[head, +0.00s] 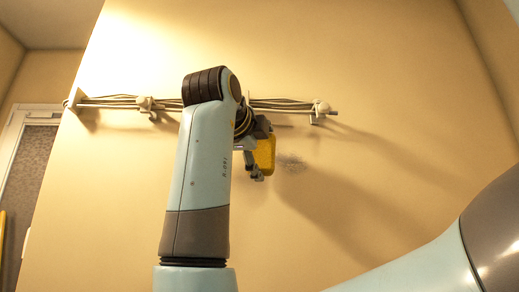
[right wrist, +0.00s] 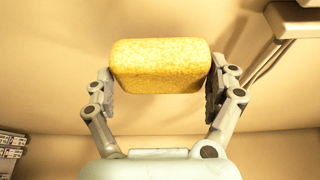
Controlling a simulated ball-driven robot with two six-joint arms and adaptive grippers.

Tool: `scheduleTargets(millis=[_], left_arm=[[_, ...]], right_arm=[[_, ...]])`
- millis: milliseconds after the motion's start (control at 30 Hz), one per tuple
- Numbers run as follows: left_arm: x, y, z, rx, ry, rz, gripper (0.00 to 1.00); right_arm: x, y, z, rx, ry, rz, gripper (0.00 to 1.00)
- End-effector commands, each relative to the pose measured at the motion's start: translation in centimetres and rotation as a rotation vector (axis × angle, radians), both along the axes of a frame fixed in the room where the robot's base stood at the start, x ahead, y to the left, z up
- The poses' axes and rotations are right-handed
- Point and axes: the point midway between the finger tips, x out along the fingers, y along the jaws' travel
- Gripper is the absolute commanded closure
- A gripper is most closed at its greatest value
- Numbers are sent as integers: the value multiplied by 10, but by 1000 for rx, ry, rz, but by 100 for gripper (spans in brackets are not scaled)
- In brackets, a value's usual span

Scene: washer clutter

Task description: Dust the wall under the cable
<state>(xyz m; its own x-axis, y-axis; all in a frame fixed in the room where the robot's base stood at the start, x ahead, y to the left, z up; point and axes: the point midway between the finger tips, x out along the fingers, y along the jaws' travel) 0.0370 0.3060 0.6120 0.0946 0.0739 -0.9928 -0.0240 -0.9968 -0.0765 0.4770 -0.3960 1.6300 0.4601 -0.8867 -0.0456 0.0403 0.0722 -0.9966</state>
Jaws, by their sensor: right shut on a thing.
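A yellow sponge (head: 266,153) is held by my right gripper (head: 259,150), just left of a grey dusty patch (head: 291,163) on the wall. In the right wrist view the sponge (right wrist: 160,65) sits between the two fingers of the right gripper (right wrist: 160,85), which are shut on its ends. The cable (head: 285,104) runs across the wall above the sponge and the patch; my arm hides part of it. I cannot tell whether the sponge touches the wall. My left gripper is not in view.
White clips (head: 320,108) hold the cable out from the beige wall (head: 400,90). A door with a textured panel (head: 31,165) stands at the far left. The wall right of and below the dusty patch is bare, with shadows across it.

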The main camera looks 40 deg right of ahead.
Motion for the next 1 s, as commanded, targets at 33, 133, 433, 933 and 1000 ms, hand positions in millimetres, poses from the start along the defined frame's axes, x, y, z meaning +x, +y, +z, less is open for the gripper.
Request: scheduleTargets(millis=[33, 133, 433, 933, 1000], left_arm=[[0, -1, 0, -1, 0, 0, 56], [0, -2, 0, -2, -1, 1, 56], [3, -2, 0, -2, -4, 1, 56], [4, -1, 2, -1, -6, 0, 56], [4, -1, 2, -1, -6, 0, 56]], right_arm=[[0, 0, 0, 0, 0, 0, 37], [0, 0, 0, 0, 0, 0, 37], [2, -1, 0, -1, 0, 0, 37], [9, -8, 1, -1, 0, 0, 37], [10, -9, 1, -1, 0, 0, 37]])
